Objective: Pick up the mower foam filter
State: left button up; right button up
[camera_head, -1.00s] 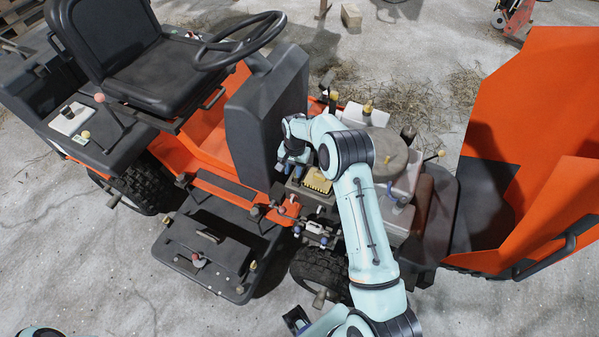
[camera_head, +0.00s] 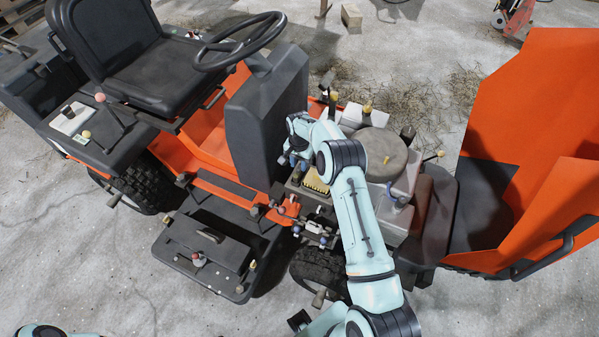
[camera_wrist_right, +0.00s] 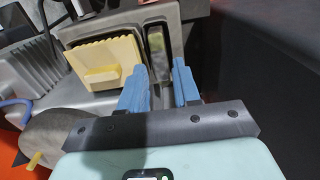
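A yellow ridged block, which looks like the mower foam filter (camera_wrist_right: 108,58), sits against a grey metal housing (camera_wrist_right: 178,30) in the right wrist view. It has a small raised yellow tab on its near side. In the head view the filter (camera_head: 315,181) shows beside the engine, partly behind my right arm. My right gripper (camera_wrist_right: 160,68) has its two blue fingers apart with nothing between them. The fingers are just right of the filter, in front of the housing's narrow opening. The right gripper (camera_head: 288,159) is small and partly hidden in the head view. My left gripper is out of view.
The black dash panel (camera_head: 266,115) stands close to the left of my right gripper. A round grey engine cover (camera_head: 380,154) and the raised orange hood (camera_head: 535,110) are to the right. The steering wheel (camera_head: 240,42) and the seat are at the upper left.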

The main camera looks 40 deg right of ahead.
notch_tip(320, 180, down, 4)
jog(key=shift+w+d+r, duration=0.1)
jog(key=shift+d+r, duration=0.05)
jog(key=shift+r, duration=0.05)
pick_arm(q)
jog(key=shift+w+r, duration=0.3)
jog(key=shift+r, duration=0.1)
pick_arm(e)
grip_shut()
jog(key=shift+r, duration=0.15)
notch_tip(320, 180, up, 19)
notch_tip(320, 180, up, 13)
jog(key=p, duration=0.5)
send_over(299, 167)
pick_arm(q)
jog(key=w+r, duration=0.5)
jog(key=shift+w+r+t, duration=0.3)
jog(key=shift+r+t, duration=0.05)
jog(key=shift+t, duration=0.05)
pick_arm(e)
notch_tip(299, 167, up, 8)
